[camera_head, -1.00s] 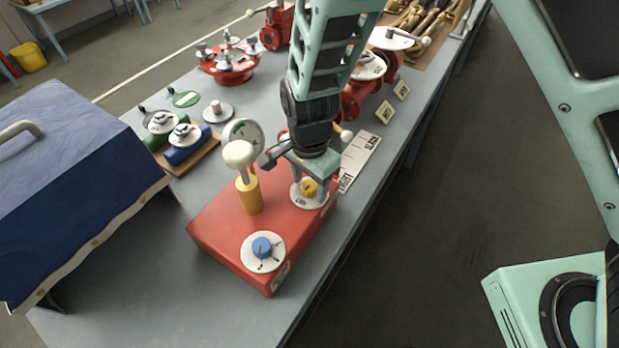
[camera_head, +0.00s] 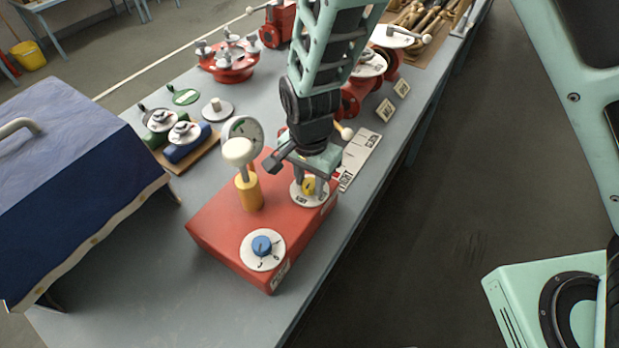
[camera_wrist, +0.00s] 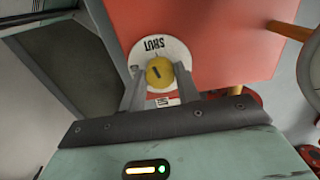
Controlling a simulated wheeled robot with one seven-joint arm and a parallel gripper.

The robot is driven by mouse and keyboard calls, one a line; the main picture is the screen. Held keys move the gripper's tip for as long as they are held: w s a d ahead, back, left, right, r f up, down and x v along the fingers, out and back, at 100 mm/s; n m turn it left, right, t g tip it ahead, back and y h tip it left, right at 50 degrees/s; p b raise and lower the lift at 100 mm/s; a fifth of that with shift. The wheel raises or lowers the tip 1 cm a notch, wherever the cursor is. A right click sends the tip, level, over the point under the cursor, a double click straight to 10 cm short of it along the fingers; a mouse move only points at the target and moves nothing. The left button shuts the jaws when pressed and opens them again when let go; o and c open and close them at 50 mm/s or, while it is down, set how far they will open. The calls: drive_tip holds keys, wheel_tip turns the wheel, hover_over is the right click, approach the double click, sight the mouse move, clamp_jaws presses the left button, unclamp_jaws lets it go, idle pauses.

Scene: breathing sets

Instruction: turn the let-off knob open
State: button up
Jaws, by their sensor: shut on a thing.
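A red box (camera_head: 215,232) on the bench carries a yellow knob (camera_head: 309,187) on a round white dial plate (camera_head: 318,198). My gripper (camera_head: 312,180) points down from above and is shut on the yellow knob, one finger on each side. In the wrist view the yellow knob (camera_wrist: 159,74) sits between my fingers (camera_wrist: 157,80), with a short dark line on its top. The word SHUT shows inverted on the dial plate (camera_wrist: 176,47); the fingers hide part of the plate. A blue knob (camera_head: 262,246) on another white dial stands at the box's near end.
A white-topped yellow post (camera_head: 249,196) and a round gauge (camera_head: 242,130) rise close left of my gripper. A blue-covered case (camera_head: 75,180) stands at left. Red valves and wheels stand farther back. Bare bench lies in front of the box.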

sight(310, 183)
drive_tip(key=n+b, duration=0.1)
drive_tip(key=n, duration=0.2)
drive_tip(key=shift+n, duration=0.4)
drive_tip(key=n+b, duration=0.1)
drive_tip(key=n, duration=0.3)
drive_tip(key=shift+n, duration=0.3)
drive_tip(key=n+b, duration=0.1)
drive_tip(key=n, duration=0.2)
drive_tip(key=shift+w, duration=0.1)
drive_tip(key=shift+r+n+b, duration=0.1)
drive_tip(key=shift+n+b, duration=0.5)
drive_tip(key=shift+n, duration=1.4)
drive_tip(key=o, duration=1)
wheel_tip(310, 183, up, 17)
drive_tip(key=b, duration=0.4)
drive_tip(key=shift+r, duration=0.2)
